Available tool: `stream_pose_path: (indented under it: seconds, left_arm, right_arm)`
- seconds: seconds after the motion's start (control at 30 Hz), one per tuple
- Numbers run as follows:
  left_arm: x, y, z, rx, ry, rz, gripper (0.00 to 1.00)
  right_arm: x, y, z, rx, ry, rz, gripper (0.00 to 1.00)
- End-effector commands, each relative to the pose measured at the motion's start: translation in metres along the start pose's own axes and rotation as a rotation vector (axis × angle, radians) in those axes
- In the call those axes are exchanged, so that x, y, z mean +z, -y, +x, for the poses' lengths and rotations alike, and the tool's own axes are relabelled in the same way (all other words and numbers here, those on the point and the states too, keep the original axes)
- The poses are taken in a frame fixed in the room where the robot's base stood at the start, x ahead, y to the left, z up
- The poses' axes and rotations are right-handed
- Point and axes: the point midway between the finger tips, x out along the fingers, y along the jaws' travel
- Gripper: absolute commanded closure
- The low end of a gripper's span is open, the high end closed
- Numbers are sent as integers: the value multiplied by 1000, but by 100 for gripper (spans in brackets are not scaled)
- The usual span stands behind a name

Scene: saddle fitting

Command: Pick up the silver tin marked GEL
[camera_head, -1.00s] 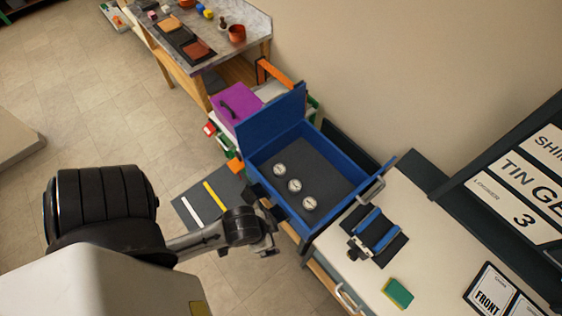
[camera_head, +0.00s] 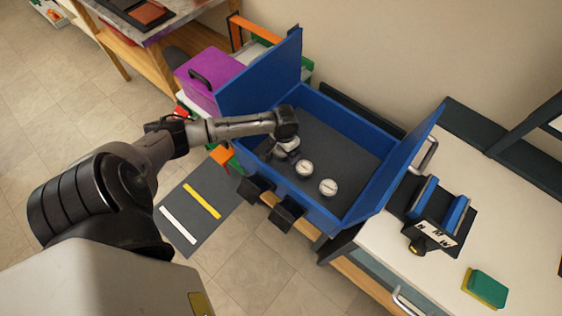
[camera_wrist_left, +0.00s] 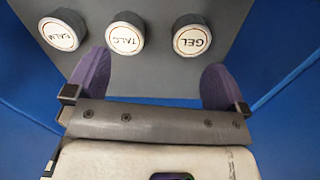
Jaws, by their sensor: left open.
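The silver tin marked GEL (camera_wrist_left: 192,36) is the rightmost of three round white-topped tins in the left wrist view, its lettering upside down there. The TALC tin (camera_wrist_left: 125,33) is in the middle and the BALM tin (camera_wrist_left: 62,30) at the left. My left gripper (camera_wrist_left: 155,85) is open, its purple fingers spread, with no tin between them; GEL lies just beyond the right finger. In the head view my left gripper (camera_head: 279,152) is over the blue box, at the row's far-left end, partly hiding a tin there. Labels are too small to read in that view.
The blue box (camera_head: 350,112) has a dark floor, and its raised walls stand close around my gripper. A purple case (camera_head: 208,80) is at its left. To the right, a white worktop holds a blue-padded stand (camera_head: 440,212) and a green sponge (camera_head: 485,287).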

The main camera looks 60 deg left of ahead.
Motion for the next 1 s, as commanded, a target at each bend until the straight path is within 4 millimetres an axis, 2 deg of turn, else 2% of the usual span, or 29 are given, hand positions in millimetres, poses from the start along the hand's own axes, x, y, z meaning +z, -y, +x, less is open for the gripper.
stream_pose_path:
  seconds: [0.03, 0.2, 0.3, 0.43, 0.8, 1.0]
  left_arm:
    - [-11, 16, 14, -10, -1, -41, 0]
    - [-30, 49, 18, -15, 0, -143, 0]
    - [-36, 59, 20, -16, 2, -177, 0]
    - [-38, 65, 33, -15, 3, -197, 0]
    - [-38, 66, 91, -15, 2, -198, 0]
    - [-38, 66, 102, -15, 1, -197, 0]
  right_arm:
    - [6, 1, 20, -1, -1, 1, 100]
    - [12, 4, 39, -5, -1, 5, 100]
    - [14, 5, 45, -8, -2, 7, 100]
    - [16, 6, 51, -10, -2, 9, 100]
    - [22, 9, 68, -14, 0, 12, 100]
    - [23, 8, 70, -13, 0, 10, 100]
